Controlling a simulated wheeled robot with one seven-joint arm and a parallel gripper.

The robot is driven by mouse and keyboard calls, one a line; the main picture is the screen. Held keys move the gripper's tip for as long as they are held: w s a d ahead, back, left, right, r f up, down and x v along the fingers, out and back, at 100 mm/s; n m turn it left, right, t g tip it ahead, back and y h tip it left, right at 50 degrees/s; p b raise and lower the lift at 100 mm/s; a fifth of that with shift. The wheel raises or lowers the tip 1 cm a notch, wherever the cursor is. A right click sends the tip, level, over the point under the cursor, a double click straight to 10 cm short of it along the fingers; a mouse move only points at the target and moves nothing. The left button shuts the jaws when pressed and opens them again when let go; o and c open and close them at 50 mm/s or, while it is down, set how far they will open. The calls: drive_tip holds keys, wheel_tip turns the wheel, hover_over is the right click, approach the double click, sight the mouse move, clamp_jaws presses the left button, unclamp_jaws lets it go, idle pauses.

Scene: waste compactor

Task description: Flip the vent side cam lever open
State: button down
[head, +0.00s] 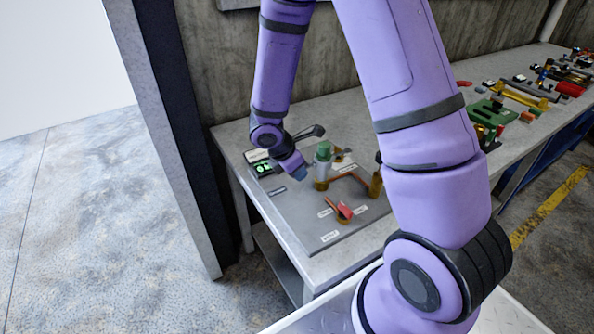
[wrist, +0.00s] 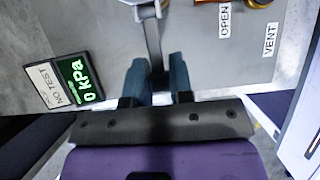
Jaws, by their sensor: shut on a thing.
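A grey lever (wrist: 152,38) shows in the wrist view, running down from a pivot at the top edge to between my fingers. My gripper (wrist: 158,70) has its two blue-grey fingers on either side of the lever's end and is shut on it. Labels reading OPEN (wrist: 224,20) and VENT (wrist: 270,38) lie to the right of the lever. In the head view my gripper (head: 300,175) is low over the grey panel (head: 295,225), left of a green-topped cylinder (head: 323,152). I cannot make out the grey lever there.
A display reading 0 kPa (wrist: 84,80), beside a NO TEST label (wrist: 50,84), is left of my gripper. A red handle (head: 345,211) and a copper-coloured pipe (head: 350,178) are on the panel. Several parts, including a green one (head: 487,112), lie farther right along the bench.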

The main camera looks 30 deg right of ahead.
drive_tip(key=c, duration=1)
unclamp_jaws()
drive_tip(key=v, duration=1)
drive_tip(key=shift+a+r, duration=0.2)
drive_tip(key=shift+r, duration=0.15)
